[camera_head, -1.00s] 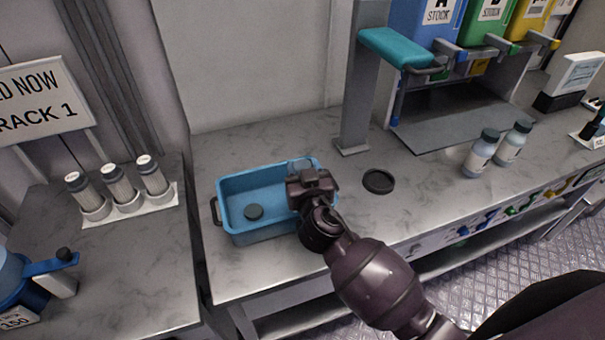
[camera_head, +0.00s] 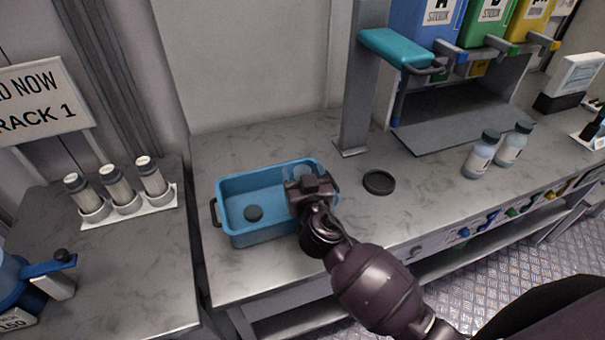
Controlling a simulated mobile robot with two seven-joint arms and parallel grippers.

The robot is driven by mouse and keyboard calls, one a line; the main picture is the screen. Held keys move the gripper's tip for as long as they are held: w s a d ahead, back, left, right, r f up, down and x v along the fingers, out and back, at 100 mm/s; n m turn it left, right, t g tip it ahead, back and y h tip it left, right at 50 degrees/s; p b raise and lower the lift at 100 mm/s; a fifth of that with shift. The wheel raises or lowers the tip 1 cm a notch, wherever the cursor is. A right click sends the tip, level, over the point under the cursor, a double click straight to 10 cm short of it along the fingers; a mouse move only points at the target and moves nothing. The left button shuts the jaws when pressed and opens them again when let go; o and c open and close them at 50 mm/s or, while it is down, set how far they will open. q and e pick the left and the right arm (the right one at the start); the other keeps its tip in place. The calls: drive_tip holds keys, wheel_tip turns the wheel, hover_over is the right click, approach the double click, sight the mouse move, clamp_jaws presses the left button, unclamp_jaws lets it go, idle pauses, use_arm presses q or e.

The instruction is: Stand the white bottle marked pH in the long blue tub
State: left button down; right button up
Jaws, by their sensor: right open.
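The long blue tub (camera_head: 270,233) sits on the grey counter, with a dark handle at its left end. I can read no pH mark anywhere, so I cannot pick out that white bottle. My left gripper is out of view.
A flat black ring (camera_head: 379,182) lies right of the tub, near the grey post (camera_head: 362,90). Two dark-capped bottles (camera_head: 480,157) stand farther right. Several white-capped tubes (camera_head: 118,185) stand in a rack at left. The counter (camera_head: 330,140) behind the tub is clear.

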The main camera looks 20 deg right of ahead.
drive_tip(key=shift+r, duration=0.1)
drive_tip(key=s+a+b, duration=0.1)
drive_tip(key=s, duration=1.1)
drive_tip(key=shift+b, duration=0.4)
drive_tip(key=shift+a, duration=0.1)
